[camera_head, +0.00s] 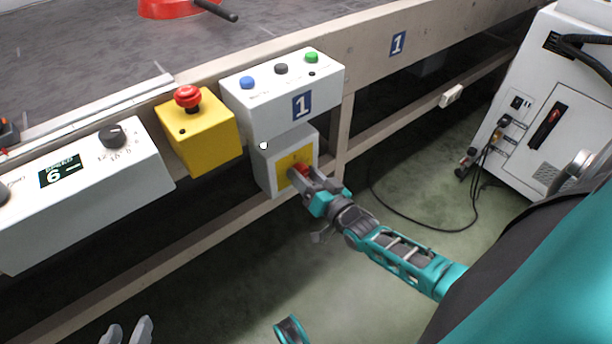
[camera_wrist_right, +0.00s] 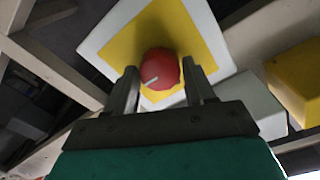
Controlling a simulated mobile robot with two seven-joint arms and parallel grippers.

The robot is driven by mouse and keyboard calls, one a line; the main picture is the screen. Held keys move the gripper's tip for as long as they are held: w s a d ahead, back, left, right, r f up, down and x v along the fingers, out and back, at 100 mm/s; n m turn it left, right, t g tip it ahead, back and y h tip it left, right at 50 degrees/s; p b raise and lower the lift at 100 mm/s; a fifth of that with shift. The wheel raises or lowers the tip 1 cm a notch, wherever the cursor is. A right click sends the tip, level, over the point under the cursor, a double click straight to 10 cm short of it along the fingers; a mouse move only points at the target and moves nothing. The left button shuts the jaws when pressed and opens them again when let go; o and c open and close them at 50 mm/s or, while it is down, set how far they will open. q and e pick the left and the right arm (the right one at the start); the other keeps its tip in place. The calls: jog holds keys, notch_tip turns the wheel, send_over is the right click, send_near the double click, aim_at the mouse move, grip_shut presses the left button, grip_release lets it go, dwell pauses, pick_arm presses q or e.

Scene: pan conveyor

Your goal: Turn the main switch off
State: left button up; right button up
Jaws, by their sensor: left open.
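The main switch is a red round knob (camera_head: 302,168) on a yellow plate, on the front of a grey-white box (camera_head: 272,172) below the button panel. It also shows in the right wrist view (camera_wrist_right: 160,66), with a short white mark pointing to the lower left. My right gripper (camera_head: 305,174) is at the knob. In the right wrist view its two fingers (camera_wrist_right: 160,80) stand one on each side of the knob; whether they press on it cannot be told. My left gripper (camera_head: 126,333) is open and empty at the bottom edge, far from the switch.
A white panel (camera_head: 262,100) with blue, black and green buttons sits above the switch. A yellow box (camera_head: 200,140) with a red emergency button and a speed control box (camera_head: 80,190) are to the left. A red pan (camera_head: 170,8) lies on the conveyor. A white cabinet (camera_head: 530,120) stands right.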

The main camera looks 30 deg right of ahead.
pick_arm(q)
jog(key=shift+f, duration=0.15)
pick_arm(e)
jog(key=c, duration=0.7)
jog(key=shift+o, duration=0.2)
jog(key=shift+n, duration=0.4)
jog(key=shift+n+p, duration=0.4)
jog(key=shift+n, duration=0.6)
jog(key=n, duration=0.4)
jog(key=shift+a+p, duration=0.1)
jog(key=shift+p, duration=0.2)
jog(key=n, duration=0.6)
jog(key=shift+f, duration=0.1)
pick_arm(q)
jog(key=shift+s+a+r, duration=0.1)
jog(key=shift+a+r, duration=0.05)
jog(key=shift+r, duration=0.15)
pick_arm(e)
jog(key=shift+a+n, duration=0.1)
jog(key=shift+n, duration=2.2)
